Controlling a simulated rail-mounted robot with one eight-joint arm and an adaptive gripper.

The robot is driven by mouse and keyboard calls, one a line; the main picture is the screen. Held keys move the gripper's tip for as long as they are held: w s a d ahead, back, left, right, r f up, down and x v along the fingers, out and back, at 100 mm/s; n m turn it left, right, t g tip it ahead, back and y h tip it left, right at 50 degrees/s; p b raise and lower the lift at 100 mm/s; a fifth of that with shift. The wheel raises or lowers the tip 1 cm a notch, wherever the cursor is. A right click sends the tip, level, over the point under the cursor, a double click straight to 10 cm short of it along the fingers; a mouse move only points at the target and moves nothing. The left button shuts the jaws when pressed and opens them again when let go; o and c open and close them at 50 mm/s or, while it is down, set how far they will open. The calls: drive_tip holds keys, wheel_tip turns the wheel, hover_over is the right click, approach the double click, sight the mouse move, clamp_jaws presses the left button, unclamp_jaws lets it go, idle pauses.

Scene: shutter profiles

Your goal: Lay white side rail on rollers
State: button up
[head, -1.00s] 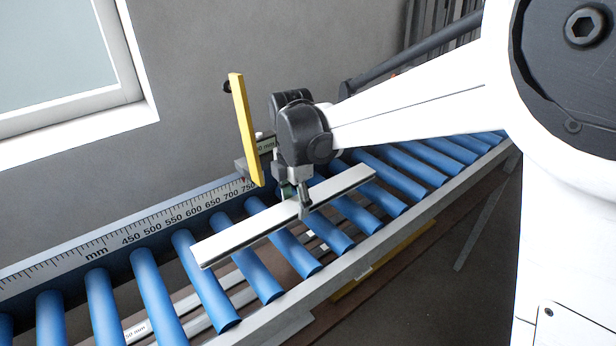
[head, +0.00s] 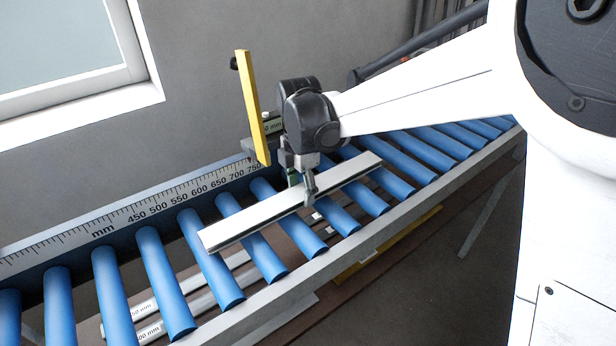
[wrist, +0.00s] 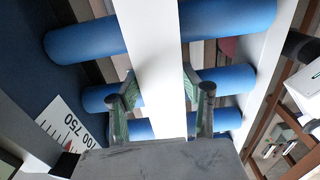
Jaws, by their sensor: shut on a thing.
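The white side rail (head: 258,214) is a long white bar with a dark lower edge. It lies lengthwise along the conveyor, over the blue rollers (head: 210,260); I cannot tell whether it touches them. My gripper (head: 304,186) is shut on the rail right of its middle, from above. In the wrist view the rail (wrist: 153,50) runs between my two fingers (wrist: 160,100), with blue rollers (wrist: 85,40) beneath it. The rail's underside is hidden.
A ruler strip (head: 160,209) marked in mm runs along the back of the conveyor. A yellow upright bar (head: 252,108) stands behind my gripper. The front frame rail (head: 350,246) edges the rollers. Labelled profiles (head: 140,312) lie below. Rollers at the left are bare.

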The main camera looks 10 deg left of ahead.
sight(301, 191)
drive_tip(key=shift+f, duration=0.25)
drive_tip(key=o, duration=1.4)
wheel_tip(301, 191, up, 11)
drive_tip(key=s+d+r+m+t+b, duration=0.1)
drive_tip(key=s+d+r+m+b, duration=0.1)
drive_tip(key=d+m, duration=0.6)
drive_tip(key=s+d+f+m+t+b, duration=0.1)
drive_tip(key=s+d+f+m+t, duration=0.1)
drive_tip(key=s+d+m, duration=0.3)
drive_tip(key=s+d+f+m+t+b, duration=0.1)
drive_tip(key=s+d+m, duration=0.5)
drive_tip(key=d, duration=0.6)
drive_tip(key=s+d+f+m+t+b, duration=0.1)
drive_tip(key=s+d+f+m+t, duration=0.2)
drive_tip(key=s+d+f+m, duration=0.2)
drive_tip(key=shift+s+d+f+m+b, duration=0.15)
drive_tip(key=shift+s+d+m+b, duration=0.05)
drive_tip(key=shift+d+m, duration=0.8)
drive_tip(key=shift+s+d+f+m+b, duration=0.15)
drive_tip(key=shift+s+d+m+b, duration=0.05)
drive_tip(key=shift+d+m, duration=0.75)
